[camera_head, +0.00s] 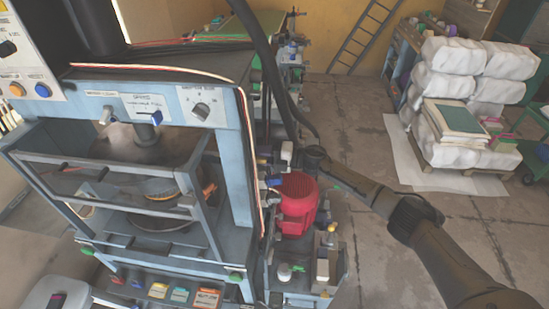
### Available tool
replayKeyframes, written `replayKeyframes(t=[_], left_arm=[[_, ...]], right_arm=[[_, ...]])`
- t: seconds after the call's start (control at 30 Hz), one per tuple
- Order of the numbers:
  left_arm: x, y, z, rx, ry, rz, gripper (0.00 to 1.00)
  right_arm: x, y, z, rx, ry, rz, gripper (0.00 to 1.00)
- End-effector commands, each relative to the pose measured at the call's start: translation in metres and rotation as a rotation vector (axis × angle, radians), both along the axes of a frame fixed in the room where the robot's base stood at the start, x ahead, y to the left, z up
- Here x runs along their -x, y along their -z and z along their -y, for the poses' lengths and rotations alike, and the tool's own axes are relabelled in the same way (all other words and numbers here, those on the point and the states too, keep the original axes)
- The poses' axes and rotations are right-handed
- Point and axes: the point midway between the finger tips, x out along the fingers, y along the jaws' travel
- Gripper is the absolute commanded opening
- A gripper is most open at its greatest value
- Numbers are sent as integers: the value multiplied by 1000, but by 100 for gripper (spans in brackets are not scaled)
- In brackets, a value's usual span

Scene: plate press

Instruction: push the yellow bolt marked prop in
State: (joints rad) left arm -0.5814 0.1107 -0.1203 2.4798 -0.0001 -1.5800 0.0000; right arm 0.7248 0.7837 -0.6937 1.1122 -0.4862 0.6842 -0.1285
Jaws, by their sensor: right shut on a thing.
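The blue-grey press (235,170) stands at the left, with a barred guard frame across its front. My right arm comes in from the right, and its gripper (286,155) is at the press's right side, above the red motor. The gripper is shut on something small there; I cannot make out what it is. I cannot clearly pick out the yellow bolt or its prop marking. A small yellow-topped piece (331,228) stands low, right of the motor; I cannot tell whether it is the bolt. My left gripper is not in view.
The red motor (298,200) and small fittings crowd the press's right side. A black hose (265,45) hangs down behind my right wrist. White wrapped stacks (450,100) stand at the back right. The floor (370,260) beside my right arm is clear.

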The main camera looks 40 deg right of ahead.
Motion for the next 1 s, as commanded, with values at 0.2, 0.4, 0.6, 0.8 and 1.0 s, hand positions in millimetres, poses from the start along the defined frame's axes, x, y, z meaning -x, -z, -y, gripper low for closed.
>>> replayKeyframes(t=[0.2, 0.4, 0.6, 0.8, 1.0], left_arm=[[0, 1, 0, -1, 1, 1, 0], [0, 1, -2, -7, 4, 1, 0], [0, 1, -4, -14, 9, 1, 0], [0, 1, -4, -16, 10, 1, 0], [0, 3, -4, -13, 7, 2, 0]], right_arm=[[-4, 0, -4, 1, 2, -2, 0], [-4, 1, -4, 1, 1, -2, 34], [-4, 0, -3, 1, 1, -1, 45], [-2, 0, -1, 1, 1, -1, 45], [16, 1, 16, 4, 2, -2, 45]])
